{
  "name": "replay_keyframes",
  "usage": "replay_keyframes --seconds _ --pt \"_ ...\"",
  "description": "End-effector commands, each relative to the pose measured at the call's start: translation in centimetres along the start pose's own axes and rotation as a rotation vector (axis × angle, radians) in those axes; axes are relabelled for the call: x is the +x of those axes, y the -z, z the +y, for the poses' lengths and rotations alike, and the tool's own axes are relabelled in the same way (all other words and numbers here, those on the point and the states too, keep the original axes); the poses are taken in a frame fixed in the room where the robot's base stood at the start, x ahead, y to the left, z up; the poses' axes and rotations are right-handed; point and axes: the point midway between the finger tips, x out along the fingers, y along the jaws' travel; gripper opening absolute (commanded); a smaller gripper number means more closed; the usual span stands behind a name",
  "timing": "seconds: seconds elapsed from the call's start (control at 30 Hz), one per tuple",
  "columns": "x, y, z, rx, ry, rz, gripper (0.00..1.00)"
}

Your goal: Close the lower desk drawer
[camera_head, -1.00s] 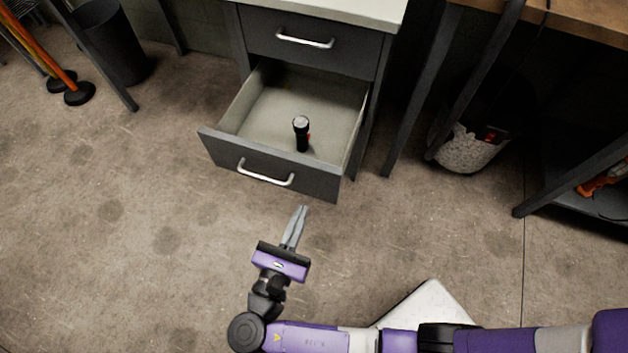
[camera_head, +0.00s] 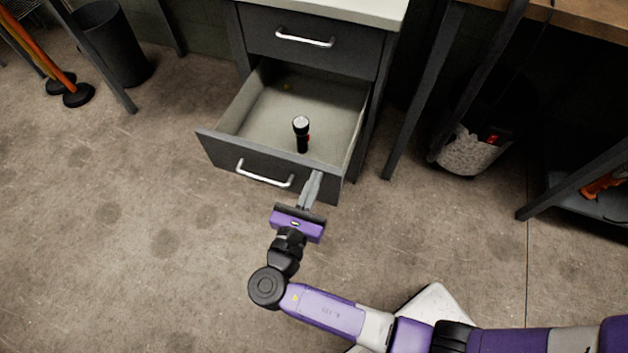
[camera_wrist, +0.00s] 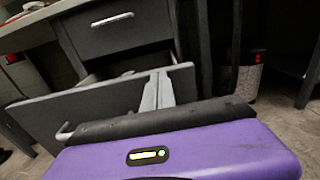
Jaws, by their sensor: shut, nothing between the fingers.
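The lower desk drawer (camera_head: 222,153) is pulled out from the dark grey desk. Its silver bar handle (camera_head: 264,174) is on the front panel. A black flashlight (camera_head: 302,135) stands inside the drawer. My gripper (camera_head: 315,176) is shut and empty, with its fingertips at the front panel, right of the handle; I cannot tell for sure whether they touch it. In the wrist view, the fingers (camera_wrist: 158,82) overlap the drawer front (camera_wrist: 100,100), and the handle's end (camera_wrist: 64,132) shows at left, partly hidden by the gripper body.
The upper drawer (camera_head: 310,42) is shut, under a pale desktop (camera_head: 340,8). A bin (camera_head: 470,152) stands at right under a wooden-topped workbench (camera_head: 580,22). A dark bin (camera_head: 110,42) stands at upper left. The floor left of the drawer is clear.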

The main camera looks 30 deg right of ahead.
Motion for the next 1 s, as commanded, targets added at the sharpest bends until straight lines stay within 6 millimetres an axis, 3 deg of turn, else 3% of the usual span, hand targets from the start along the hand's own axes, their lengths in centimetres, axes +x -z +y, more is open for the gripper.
replay_keyframes --seconds 0.17,0.37,1.0 --pt "0.4 -0.1 0.0 0.000 0.000 0.000 0.00" --pt "2.2 -0.2 -0.1 0.000 0.004 0.001 0.00" --pt "14.0 0.0 -0.1 0.001 0.006 0.000 0.00"
